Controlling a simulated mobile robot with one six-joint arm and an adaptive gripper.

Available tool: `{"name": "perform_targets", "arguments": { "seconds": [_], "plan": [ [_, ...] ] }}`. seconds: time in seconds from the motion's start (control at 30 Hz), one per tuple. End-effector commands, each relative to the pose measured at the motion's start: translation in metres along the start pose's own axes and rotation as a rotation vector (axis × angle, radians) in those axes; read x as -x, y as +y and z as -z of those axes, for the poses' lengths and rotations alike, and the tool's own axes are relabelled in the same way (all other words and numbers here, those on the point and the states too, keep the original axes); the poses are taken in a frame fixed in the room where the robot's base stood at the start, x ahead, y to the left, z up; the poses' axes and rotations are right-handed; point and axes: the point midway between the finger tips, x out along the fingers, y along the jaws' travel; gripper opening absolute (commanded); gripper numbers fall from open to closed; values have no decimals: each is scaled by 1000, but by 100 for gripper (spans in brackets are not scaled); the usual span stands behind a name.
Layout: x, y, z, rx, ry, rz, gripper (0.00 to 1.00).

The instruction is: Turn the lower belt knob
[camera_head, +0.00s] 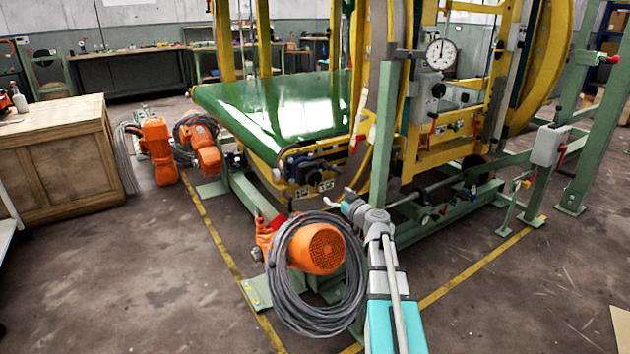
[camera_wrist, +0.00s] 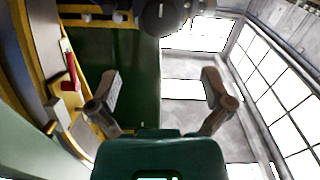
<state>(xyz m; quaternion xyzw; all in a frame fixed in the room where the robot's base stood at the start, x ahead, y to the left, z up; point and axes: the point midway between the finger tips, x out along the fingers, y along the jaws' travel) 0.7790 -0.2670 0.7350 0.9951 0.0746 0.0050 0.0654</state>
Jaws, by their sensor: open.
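Dark round knobs sit on the machine's front below the green belt (camera_head: 275,100). One is the upper dark knob (camera_head: 293,163) and another is the lower dark knob (camera_head: 326,184). I cannot tell for sure which is the lower belt knob. My gripper (camera_head: 335,204) is in front of and below them, apart from them. In the wrist view my gripper (camera_wrist: 163,90) has its fingers wide apart with nothing between them. A dark rounded part (camera_wrist: 163,16) shows beyond the fingers at the top edge, partly cut off.
An orange motor (camera_head: 316,248) with a coiled grey cable (camera_head: 292,300) stands just left of my arm. Yellow and green frame posts (camera_head: 385,130) rise close behind the gripper. A wooden cabinet (camera_head: 60,160) stands at left. Floor at the lower right is mostly clear.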

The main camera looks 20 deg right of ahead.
Motion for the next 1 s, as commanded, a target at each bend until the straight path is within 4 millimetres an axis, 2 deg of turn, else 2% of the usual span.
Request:
{"name": "perform_targets", "arguments": {
  "seconds": [0.7,1.0],
  "plan": [
    [-102,1,0,0,0,1,100],
    [-126,0,0,0,0,1,100]
  ]
}}
